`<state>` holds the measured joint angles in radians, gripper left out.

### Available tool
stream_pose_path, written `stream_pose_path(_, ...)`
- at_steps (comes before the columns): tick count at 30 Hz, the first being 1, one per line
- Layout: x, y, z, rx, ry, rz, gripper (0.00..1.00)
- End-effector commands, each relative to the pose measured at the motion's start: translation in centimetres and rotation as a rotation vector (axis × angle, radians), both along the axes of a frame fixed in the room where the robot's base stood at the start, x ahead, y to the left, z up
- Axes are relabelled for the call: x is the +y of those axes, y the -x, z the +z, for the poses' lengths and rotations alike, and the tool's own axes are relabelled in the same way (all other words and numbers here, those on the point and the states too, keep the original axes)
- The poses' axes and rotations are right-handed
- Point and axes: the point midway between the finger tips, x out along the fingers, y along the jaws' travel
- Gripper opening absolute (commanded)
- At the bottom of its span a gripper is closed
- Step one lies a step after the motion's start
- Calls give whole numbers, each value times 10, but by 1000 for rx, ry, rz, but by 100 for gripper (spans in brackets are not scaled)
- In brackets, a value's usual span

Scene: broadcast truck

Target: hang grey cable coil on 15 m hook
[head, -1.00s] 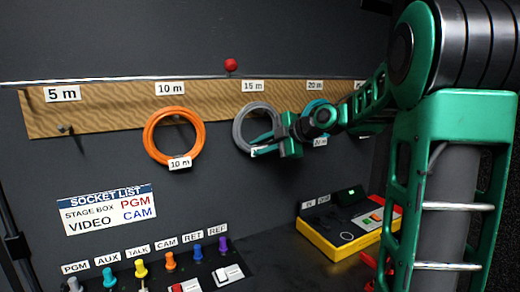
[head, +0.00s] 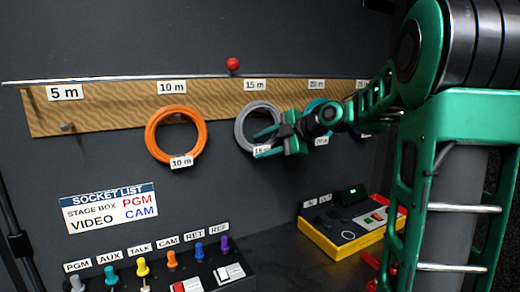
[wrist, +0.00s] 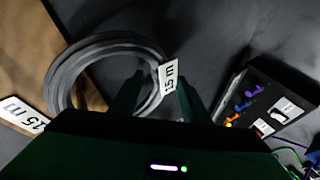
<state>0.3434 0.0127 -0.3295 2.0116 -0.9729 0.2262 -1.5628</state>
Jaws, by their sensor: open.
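The grey cable coil (head: 244,133) hangs against the wooden hook board (head: 110,110), just under the 15 m label (head: 254,85). Its white tag hangs at its lower right. The coil also shows in the wrist view (wrist: 62,72), with its 15 m tag (wrist: 168,76) beside the fingers. My gripper (head: 268,142) is open at the coil's right lower side. In the wrist view its fingers (wrist: 155,95) stand apart, near the coil's rim and the tag. The 15 m hook itself is hidden, so I cannot see how the coil rests on it.
An orange coil (head: 150,137) hangs under the 10 m label to the left. A teal coil (head: 313,105) hangs under the 20 m label, partly behind my arm. The 5 m hook (head: 66,127) is bare. A yellow box (head: 347,247) and a socket panel (head: 205,275) stand below.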

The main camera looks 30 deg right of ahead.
Motion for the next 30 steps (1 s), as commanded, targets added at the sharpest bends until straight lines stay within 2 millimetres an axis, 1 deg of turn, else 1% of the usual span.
stream_pose_path(12, -29, 59, 34, -3, 2, -3, 42)
stream_pose_path(18, -36, 74, 43, -2, 0, -2, 42)
stream_pose_path(26, -37, 78, 43, 6, -4, -6, 42)
stream_pose_path(28, -36, 80, 37, 37, -24, -28, 42)
stream_pose_path(30, -35, 86, 24, 104, -68, -83, 42)
